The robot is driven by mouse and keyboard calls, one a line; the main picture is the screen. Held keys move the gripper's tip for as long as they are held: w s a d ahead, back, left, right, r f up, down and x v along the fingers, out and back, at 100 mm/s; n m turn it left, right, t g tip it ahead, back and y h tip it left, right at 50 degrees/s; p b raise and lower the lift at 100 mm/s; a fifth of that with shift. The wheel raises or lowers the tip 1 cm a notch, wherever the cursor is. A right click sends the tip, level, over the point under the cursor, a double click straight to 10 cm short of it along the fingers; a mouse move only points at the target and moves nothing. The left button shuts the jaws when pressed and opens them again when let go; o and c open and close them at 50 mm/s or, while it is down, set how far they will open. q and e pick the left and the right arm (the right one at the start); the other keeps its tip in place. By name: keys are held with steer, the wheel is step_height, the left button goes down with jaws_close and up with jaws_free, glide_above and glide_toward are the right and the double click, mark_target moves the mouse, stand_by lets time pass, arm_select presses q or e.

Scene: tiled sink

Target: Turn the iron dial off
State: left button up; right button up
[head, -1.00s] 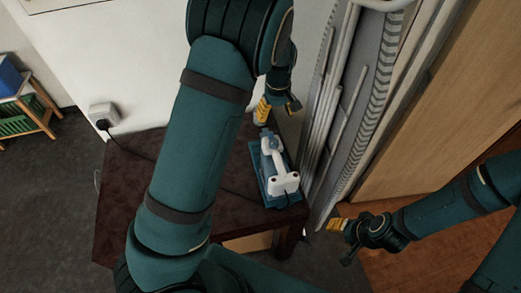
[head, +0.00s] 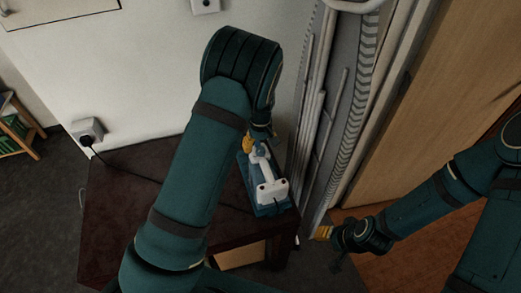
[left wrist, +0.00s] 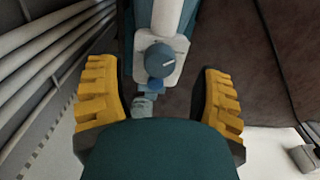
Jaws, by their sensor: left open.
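The iron (head: 271,188) is white and teal and rests on a teal base on the dark red-brown table. In the left wrist view the blue round dial (left wrist: 160,59) with a pale mark sits on the white part of the iron (left wrist: 167,18). My left gripper (head: 254,143) is at the far end of the iron. In the left wrist view its yellow fingers (left wrist: 160,100) are apart, one on each side of the dial, with gaps between. My right gripper (head: 322,233) is away from the iron, to the right of the table; whether its fingers are apart is unclear.
A folded ironing board (head: 345,110) stands upright just right of the table (head: 130,215). A cord runs across the table to a wall socket (head: 88,130). A wooden door or panel (head: 440,90) is at the right. A small shelf (head: 15,130) is at the left.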

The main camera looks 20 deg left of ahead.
arm_select(q)
steer(key=shift+f, duration=1.2)
jaws_close()
steer(key=shift+n+p, duration=0.45)
steer(key=shift+n, duration=0.75)
steer(key=shift+n+p, duration=0.35)
steer(key=shift+n, duration=0.85)
jaws_free()
